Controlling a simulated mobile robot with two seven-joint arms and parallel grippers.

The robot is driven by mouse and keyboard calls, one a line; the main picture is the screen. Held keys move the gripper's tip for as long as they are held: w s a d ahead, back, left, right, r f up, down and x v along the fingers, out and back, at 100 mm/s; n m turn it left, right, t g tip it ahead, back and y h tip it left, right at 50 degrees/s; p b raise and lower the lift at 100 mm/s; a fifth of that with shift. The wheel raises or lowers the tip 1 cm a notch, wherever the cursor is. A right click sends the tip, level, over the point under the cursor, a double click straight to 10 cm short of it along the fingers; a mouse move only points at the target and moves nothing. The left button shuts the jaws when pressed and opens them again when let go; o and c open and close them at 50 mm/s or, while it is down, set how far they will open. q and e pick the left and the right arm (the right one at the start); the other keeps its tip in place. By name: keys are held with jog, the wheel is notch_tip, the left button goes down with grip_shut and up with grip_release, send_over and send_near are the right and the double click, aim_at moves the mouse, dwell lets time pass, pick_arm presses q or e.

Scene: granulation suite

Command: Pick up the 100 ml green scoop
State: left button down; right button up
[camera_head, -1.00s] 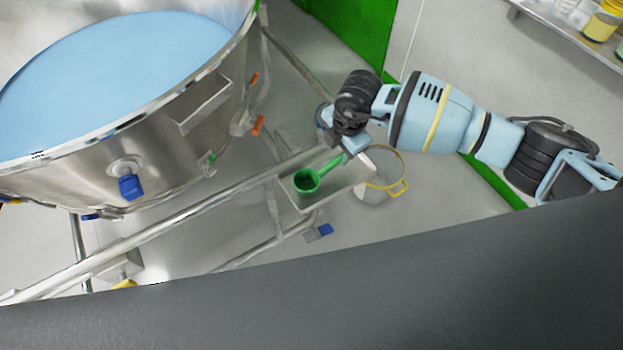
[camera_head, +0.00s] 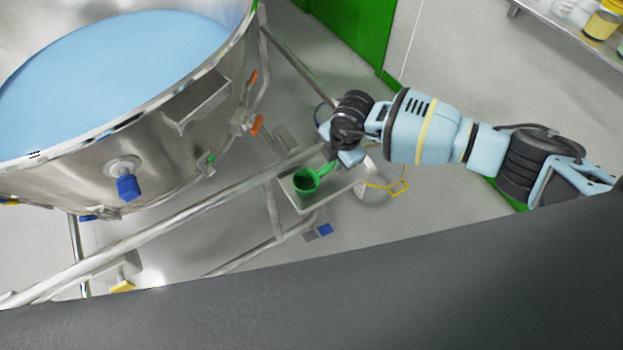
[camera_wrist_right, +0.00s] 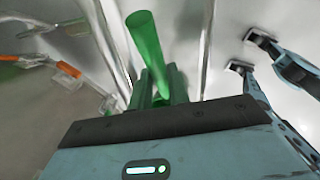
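The green scoop (camera_head: 307,182) has its round bowl over the small metal tray (camera_head: 329,190) beside the vessel, and its handle points up to the right. I cannot tell whether the bowl rests on the tray or is just clear of it. My right gripper (camera_head: 342,160) is at the handle and covers its end in the head view. In the right wrist view the scoop's handle (camera_wrist_right: 146,48) passes between the narrow-set fingers of the right gripper (camera_wrist_right: 160,88), which look closed on it. My left gripper is not in view.
A large steel vessel (camera_head: 165,150) with blue contents fills the left, with metal rails (camera_head: 190,216) in front of it. A yellow-rimmed round item (camera_head: 400,188) lies right of the tray. A shelf (camera_head: 575,42) with containers is at upper right.

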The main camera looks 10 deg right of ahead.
aim_at(332, 164)
grip_shut()
jog(key=shift+r, duration=0.1)
